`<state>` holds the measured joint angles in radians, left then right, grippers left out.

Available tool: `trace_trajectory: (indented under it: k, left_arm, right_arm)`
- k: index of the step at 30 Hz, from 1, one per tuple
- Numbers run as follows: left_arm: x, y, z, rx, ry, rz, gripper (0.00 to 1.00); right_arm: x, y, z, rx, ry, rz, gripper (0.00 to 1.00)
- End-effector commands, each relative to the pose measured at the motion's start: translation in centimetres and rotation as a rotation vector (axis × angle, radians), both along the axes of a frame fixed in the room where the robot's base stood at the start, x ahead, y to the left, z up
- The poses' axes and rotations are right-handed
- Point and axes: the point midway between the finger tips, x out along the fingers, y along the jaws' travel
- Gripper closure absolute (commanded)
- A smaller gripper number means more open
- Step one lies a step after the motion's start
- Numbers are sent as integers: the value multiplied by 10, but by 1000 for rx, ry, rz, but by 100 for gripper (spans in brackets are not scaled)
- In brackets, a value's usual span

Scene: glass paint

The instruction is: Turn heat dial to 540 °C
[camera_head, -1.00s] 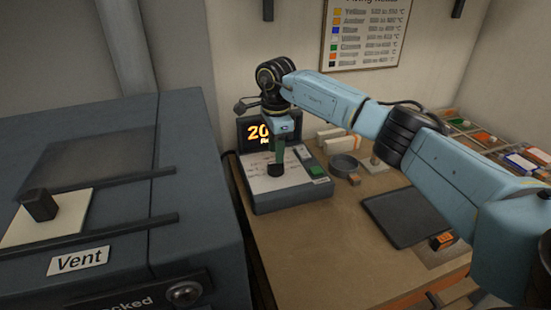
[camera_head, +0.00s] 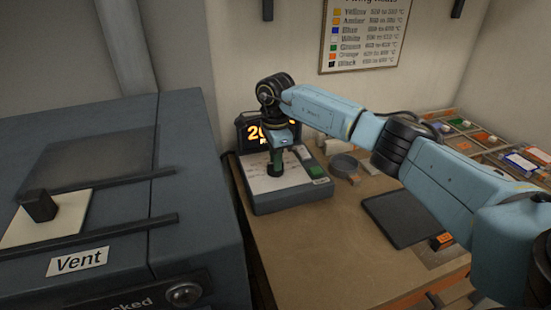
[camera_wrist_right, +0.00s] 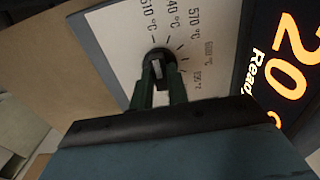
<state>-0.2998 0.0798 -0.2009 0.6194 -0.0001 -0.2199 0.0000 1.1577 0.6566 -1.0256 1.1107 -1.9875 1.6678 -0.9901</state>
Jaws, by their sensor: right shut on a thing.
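The heat dial is a dark round knob (camera_head: 275,172) on the white, marked face of a grey control box (camera_head: 292,200). In the right wrist view the knob (camera_wrist_right: 158,53) sits among printed labels such as 510 °C, 540 °C and 570 °C. My right gripper (camera_head: 276,161) points down over the knob. Its green fingers (camera_wrist_right: 157,80) are shut on the knob. Which mark the knob points to cannot be told. The display (camera_wrist_right: 278,70) shows a large orange 20 with "Ready" beneath; my arm partly covers it in the head view. My left gripper is not in view.
A green button (camera_head: 315,171) is on the box's right side. A large grey kiln with a Vent label (camera_head: 77,261) fills the left.

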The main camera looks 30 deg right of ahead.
Motion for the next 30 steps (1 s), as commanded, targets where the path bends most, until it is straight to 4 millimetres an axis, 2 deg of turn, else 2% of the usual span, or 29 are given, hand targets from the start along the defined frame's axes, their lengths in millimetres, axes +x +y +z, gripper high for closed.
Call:
trace_trajectory:
  k: [8, 30]
  left_arm:
    - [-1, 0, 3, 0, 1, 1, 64]
    - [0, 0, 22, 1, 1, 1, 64]
  right_arm:
    - [0, 0, 1, 0, 0, -53, 100]
    - [1, 0, 2, 1, -2, -481, 100]
